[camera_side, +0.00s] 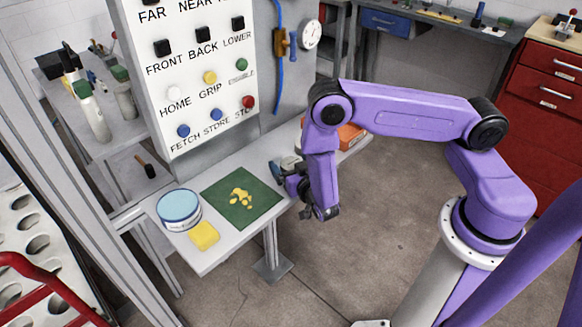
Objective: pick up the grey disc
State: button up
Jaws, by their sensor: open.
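My purple arm reaches left over the edge of the narrow grey bench (208,262). My gripper (283,172) is at its end, small and dark, beside the right edge of a green mat (216,194). It is open, though its fingers are hard to make out. I cannot make out a grey disc. A small grey-blue shape shows at the gripper, and I cannot tell whether it is a part of the gripper or a separate thing.
Yellow pieces (241,197) lie on the mat. A button panel (190,70) rises behind. An orange box (350,136) sits behind my arm.

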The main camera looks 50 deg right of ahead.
jog(key=c, duration=1.2)
jog(key=shift+r, duration=0.1)
